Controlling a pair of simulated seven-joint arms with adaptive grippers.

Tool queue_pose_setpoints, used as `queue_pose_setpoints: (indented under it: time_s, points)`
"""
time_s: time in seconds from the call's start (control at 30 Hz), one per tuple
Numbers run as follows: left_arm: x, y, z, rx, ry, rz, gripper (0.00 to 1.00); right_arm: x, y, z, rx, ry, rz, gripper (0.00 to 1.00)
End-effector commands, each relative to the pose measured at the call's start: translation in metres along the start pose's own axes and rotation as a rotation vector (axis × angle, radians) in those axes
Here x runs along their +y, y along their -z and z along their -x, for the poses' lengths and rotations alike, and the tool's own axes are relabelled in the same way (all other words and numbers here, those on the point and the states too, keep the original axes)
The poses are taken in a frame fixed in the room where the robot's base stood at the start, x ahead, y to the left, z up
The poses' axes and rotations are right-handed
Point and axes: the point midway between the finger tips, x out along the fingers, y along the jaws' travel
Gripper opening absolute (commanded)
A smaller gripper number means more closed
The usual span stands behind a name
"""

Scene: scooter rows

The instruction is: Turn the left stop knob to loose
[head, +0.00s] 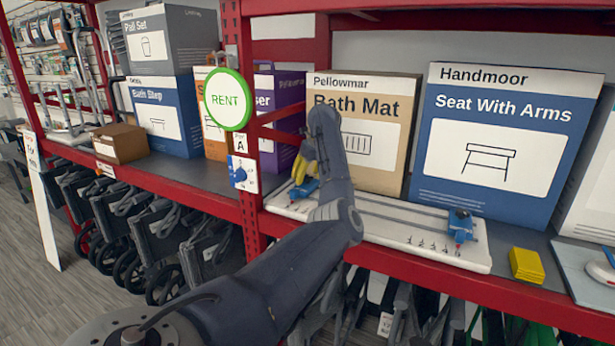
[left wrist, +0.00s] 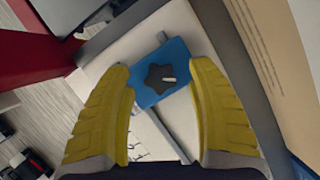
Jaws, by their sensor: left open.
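The left stop (head: 304,189) is a blue block at the left end of a white ruled board (head: 400,232) on the shelf. Its dark star-shaped knob (left wrist: 161,78) with a pale mark shows in the left wrist view, on top of the blue block (left wrist: 178,97). My left gripper (left wrist: 160,72) has yellow fingers, open on either side of the knob, with nothing held. In the head view the left gripper (head: 301,168) is over the left stop and partly hides it. A second blue stop with a dark knob (head: 460,222) sits at the board's right end. My right gripper is not in view.
A Bath Mat box (head: 362,128) and a Seat With Arms box (head: 506,140) stand behind the board. A red post (head: 243,120) with signs rises to the left. A yellow block (head: 526,265) lies right of the board. Folded walkers hang below.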

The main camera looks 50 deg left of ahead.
Motion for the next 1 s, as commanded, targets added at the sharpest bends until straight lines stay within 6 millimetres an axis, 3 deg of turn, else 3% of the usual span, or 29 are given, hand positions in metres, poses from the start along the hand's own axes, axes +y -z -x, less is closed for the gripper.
queue_pose_setpoints:
  time_s: [0.17, 0.6, 0.8, 1.0]
  points:
    - [-0.002, 0.000, 0.019, -0.001, 0.004, 0.000, 0.57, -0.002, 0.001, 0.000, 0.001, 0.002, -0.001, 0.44]
    - [-0.001, 0.000, 0.092, 0.000, 0.004, 0.001, 0.57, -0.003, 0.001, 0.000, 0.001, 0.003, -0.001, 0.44]
    - [0.000, -0.001, 0.111, 0.000, 0.002, 0.001, 0.57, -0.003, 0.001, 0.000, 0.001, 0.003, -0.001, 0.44]
    - [0.000, 0.000, 0.118, 0.000, 0.001, 0.001, 0.57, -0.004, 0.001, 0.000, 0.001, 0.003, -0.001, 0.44]
